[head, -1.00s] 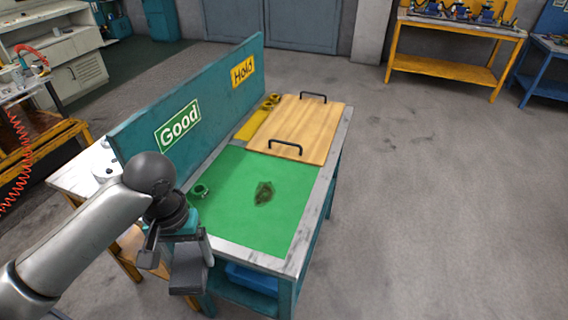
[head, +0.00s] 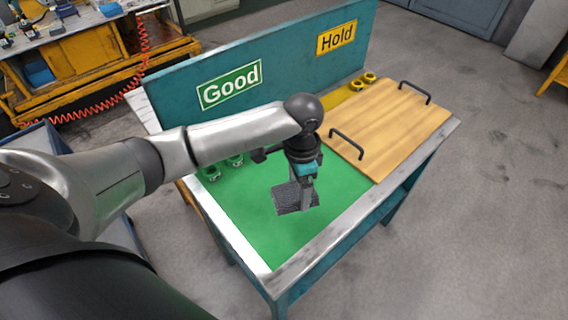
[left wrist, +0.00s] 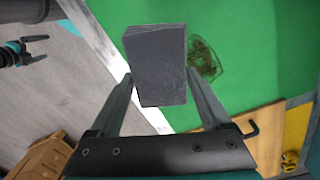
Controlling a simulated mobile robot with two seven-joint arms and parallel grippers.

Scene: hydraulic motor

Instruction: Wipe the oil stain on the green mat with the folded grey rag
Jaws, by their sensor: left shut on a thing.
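My left gripper (head: 303,190) points down over the green mat (head: 245,215) and is shut on the folded grey rag (head: 291,202). In the left wrist view the rag (left wrist: 157,55) shows as a dark grey block between the two fingers. The dark oil stain (left wrist: 204,62) lies on the mat (left wrist: 240,70) just right of the rag in that view, partly behind its edge. The arm, gripper and rag hide the stain in the head view. I cannot tell whether the rag touches the mat. My right gripper (left wrist: 36,48) shows at the wrist view's left edge, fingers apart, empty.
A wooden board (head: 395,125) with two black handles lies beside the mat. A teal panel with Good (head: 230,85) and Hold (head: 337,38) signs stands along the back.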

